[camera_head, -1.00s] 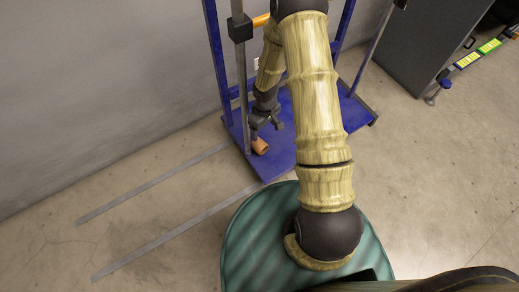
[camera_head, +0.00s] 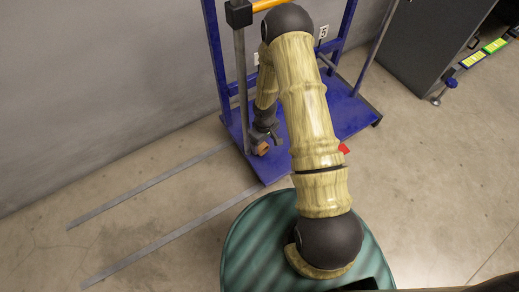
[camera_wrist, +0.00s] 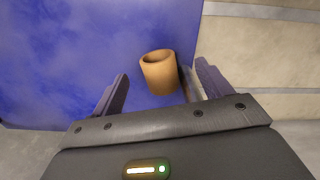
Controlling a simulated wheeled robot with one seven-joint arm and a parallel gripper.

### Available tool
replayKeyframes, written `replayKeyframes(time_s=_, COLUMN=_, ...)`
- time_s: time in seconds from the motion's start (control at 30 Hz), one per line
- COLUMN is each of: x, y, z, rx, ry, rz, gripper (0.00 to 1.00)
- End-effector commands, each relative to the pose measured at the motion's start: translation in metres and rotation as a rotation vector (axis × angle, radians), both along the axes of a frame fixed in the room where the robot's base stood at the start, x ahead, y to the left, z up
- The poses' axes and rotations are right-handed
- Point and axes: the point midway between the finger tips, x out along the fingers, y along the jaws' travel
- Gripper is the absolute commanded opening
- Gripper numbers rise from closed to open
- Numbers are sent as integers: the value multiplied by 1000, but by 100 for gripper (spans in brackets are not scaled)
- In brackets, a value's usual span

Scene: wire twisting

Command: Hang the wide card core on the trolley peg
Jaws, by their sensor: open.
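The wide card core, a short orange-brown tube, stands on the blue base of the trolley (camera_head: 345,112). In the head view the core (camera_head: 262,149) is partly hidden by my gripper (camera_head: 264,134). In the wrist view the core (camera_wrist: 158,76) shows its open end, lying between and beyond the two fingertips. My gripper (camera_wrist: 161,82) is open and empty, its fingers apart on either side of the core, with no clear contact. An orange bar (camera_head: 266,4), possibly the peg, runs from a black block (camera_head: 239,13) on the grey post at the top edge.
Two flat grey strips (camera_head: 165,236) lie on the floor to the left. Blue trolley uprights (camera_head: 216,55) and a grey post stand close around my arm. A small red patch (camera_head: 344,148) shows beside my arm. A dark cabinet (camera_head: 432,38) stands at the back right.

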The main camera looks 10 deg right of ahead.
Motion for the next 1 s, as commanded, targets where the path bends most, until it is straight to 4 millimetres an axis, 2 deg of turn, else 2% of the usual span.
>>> replayKeyframes(time_s=0.03, x=0, y=0, z=-9, rx=-1, ry=1, rz=0, gripper=78)
replayKeyframes(time_s=0.1, x=0, y=0, z=-12, rx=-1, ry=1, rz=-1, gripper=78)
replayKeyframes(time_s=0.47, x=0, y=0, z=-13, rx=0, ry=0, rz=-1, gripper=78)
replayKeyframes(time_s=0.9, x=9, y=-1, z=-61, rx=-1, ry=1, rz=0, gripper=78)
replayKeyframes(time_s=1.0, x=9, y=-1, z=-64, rx=0, ry=0, rz=0, gripper=78)
